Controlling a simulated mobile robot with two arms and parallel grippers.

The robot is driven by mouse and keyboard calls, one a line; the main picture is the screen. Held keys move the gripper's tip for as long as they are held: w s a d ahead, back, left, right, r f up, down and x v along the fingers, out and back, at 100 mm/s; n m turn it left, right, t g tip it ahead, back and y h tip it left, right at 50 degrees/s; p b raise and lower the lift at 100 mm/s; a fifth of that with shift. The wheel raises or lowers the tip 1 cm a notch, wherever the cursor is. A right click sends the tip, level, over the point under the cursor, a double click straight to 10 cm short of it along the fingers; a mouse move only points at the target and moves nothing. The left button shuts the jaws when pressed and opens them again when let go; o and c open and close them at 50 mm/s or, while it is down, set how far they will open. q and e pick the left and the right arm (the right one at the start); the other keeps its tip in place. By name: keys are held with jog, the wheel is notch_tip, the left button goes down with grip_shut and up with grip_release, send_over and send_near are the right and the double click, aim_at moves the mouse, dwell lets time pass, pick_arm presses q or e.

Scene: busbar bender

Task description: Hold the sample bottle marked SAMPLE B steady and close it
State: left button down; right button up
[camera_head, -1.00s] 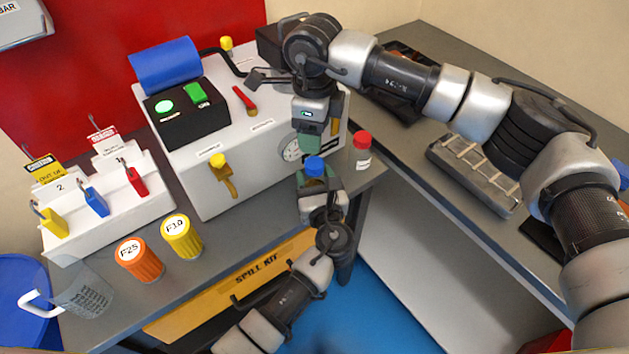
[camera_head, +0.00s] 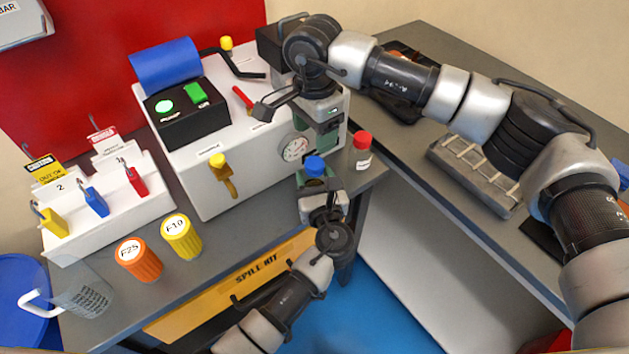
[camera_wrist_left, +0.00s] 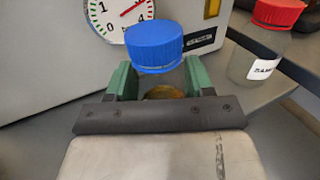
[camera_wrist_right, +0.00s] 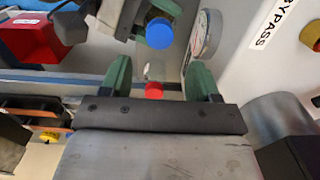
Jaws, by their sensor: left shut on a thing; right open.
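A clear bottle (camera_wrist_left: 163,92) with amber content wears a blue cap (camera_wrist_left: 154,46). My left gripper (camera_head: 315,182) is shut on it below the cap and holds it upright in front of the white machine. Its label is hidden, and I cannot tell whether the cap is tight. My right gripper (camera_head: 327,140) is open and empty, a little above and behind the blue cap, apart from it. In the right wrist view the blue cap (camera_wrist_right: 158,33) is beyond the fingertips. A second bottle (camera_wrist_left: 258,62) with a red cap stands to the right; its label is only partly readable.
The white machine (camera_head: 210,185) with a pressure gauge (camera_head: 294,149) stands close behind both grippers. Orange (camera_head: 139,260) and yellow (camera_head: 181,238) containers and a padlock rack (camera_head: 110,205) are at left. The right bench (camera_head: 410,150) holds a grey tray.

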aim_at(314, 162)
notch_tip(314, 162, down, 8)
jog(key=shift+r, duration=0.1)
dwell(0.4)
jog(key=c, duration=0.9)
jog(key=m, duration=0.4)
jog(key=shift+c, duration=0.2)
jog(key=m, duration=0.4)
jog(key=shift+m, duration=0.4)
jog(key=m, duration=0.9)
jog(key=o, duration=1.1)
